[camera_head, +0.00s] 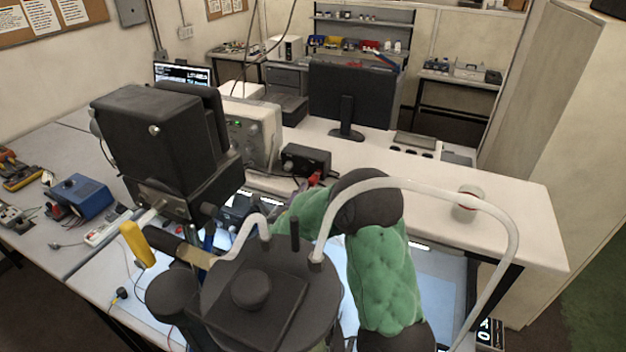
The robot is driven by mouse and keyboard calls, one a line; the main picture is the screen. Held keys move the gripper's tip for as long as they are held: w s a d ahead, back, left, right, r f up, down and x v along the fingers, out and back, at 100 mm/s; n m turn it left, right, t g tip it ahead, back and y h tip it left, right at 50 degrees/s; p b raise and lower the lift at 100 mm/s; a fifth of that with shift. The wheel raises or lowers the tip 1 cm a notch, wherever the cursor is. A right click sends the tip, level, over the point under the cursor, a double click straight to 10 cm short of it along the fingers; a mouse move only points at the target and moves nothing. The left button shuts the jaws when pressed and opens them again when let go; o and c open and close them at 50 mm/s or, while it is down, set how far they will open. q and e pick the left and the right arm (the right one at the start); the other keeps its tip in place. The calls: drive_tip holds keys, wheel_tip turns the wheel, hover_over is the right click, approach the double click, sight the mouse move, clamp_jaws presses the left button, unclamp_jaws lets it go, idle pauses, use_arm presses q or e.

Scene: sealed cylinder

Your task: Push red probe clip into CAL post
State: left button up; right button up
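A small red piece (315,178) shows beside a black box with a round knob (305,160) on the bench; it may be the red probe clip, but it is too small to be sure. I cannot make out a CAL post. A beige instrument with a green light (247,130) stands just behind, partly covered by a large black box-shaped unit. A green-sleeved arm with black joints bends across the middle and hides the bench beneath it. I see no fingertips of either gripper, and cannot tell what they hold.
A blue box (79,197) and tools lie on the left bench. A large black unit (160,140) stands high at left. A pale hose loops across the right.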

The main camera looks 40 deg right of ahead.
sight(311, 184)
drive_tip(key=x, duration=0.7)
drive_tip(key=shift+x, duration=0.8)
idle(0.9)
clamp_jaws()
drive_tip(key=shift+s+a, duration=0.1)
drive_tip(key=shift+a, duration=0.1)
drive_tip(key=shift+p+v, duration=0.8)
drive_tip(key=shift+v, duration=1.95)
drive_tip(key=shift+a+f, duration=0.1)
